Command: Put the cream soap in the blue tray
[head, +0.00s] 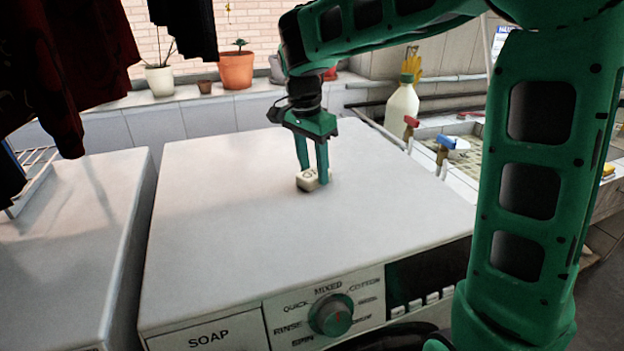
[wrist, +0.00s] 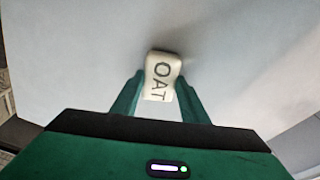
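The cream soap (head: 308,180), a small pale bar, is at the top of the white washing machine (head: 230,200). In the wrist view the soap (wrist: 162,72) shows the dark letters "OAT". My gripper (head: 313,178) points down with one green finger on either side of the soap. In the wrist view the fingertips (wrist: 161,78) are very close to the soap's sides. I cannot tell whether they press on it or whether it is lifted. I see no blue tray in either view.
The machine top around the soap is clear. A pale bottle (head: 402,108) and taps with red (head: 411,122) and blue (head: 446,142) handles stand by the tiled sink (head: 465,135) at right. Potted plants (head: 236,70) line the back ledge. Dark clothes (head: 60,70) hang at upper left.

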